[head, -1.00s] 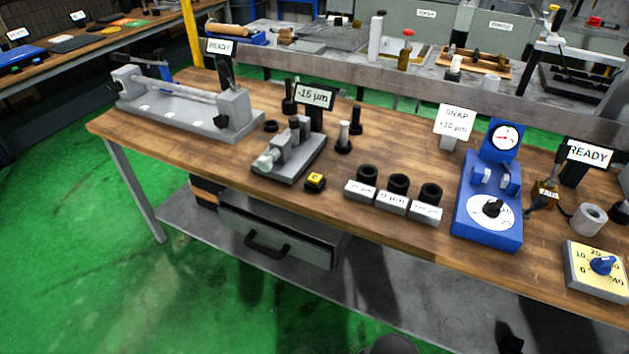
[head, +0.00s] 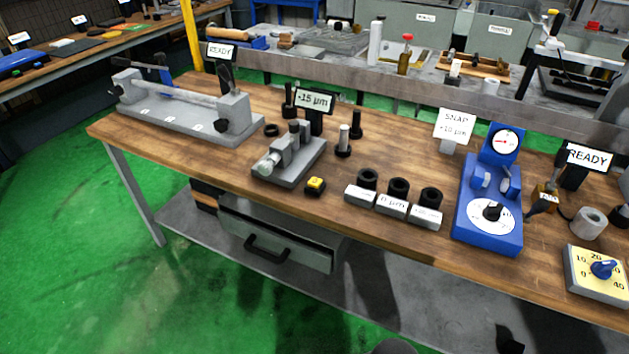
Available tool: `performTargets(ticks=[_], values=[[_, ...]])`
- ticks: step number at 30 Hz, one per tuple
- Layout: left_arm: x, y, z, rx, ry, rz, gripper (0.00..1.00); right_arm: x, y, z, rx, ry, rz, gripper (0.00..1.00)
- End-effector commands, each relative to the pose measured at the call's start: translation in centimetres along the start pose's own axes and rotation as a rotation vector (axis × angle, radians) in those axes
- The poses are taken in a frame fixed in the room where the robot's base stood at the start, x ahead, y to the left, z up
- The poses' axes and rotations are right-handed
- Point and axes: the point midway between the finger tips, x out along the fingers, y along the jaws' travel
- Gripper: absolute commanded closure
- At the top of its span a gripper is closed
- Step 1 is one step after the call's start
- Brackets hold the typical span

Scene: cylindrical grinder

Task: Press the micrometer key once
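The micrometer key is a yellow button (head: 316,184) on a small black base, at the front of the wooden bench in the head view. Just behind it to the left is a grey micrometer fixture (head: 289,158) with a pale round end. A display (head: 314,100) on a dark post behind the fixture reads -15 µm. Nothing touches or covers the key. Neither of my grippers can be seen in the head view.
Three grey labelled blocks with black rings (head: 392,205) sit right of the key. Further right are a blue dial gauge (head: 487,215) and a yellow dial box (head: 597,272). A long grey fixture (head: 185,115) stands at left. Bare wood lies between the key and front edge.

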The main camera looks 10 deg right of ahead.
Motion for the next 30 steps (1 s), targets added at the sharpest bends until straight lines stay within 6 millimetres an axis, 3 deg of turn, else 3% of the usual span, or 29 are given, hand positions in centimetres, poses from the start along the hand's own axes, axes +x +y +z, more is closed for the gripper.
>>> performTargets(ticks=[1,6,30], values=[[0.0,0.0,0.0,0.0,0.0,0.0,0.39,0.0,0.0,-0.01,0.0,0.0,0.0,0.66],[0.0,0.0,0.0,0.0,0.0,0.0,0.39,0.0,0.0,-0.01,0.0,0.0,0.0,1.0],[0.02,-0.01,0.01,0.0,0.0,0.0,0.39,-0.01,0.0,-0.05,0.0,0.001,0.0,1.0]])
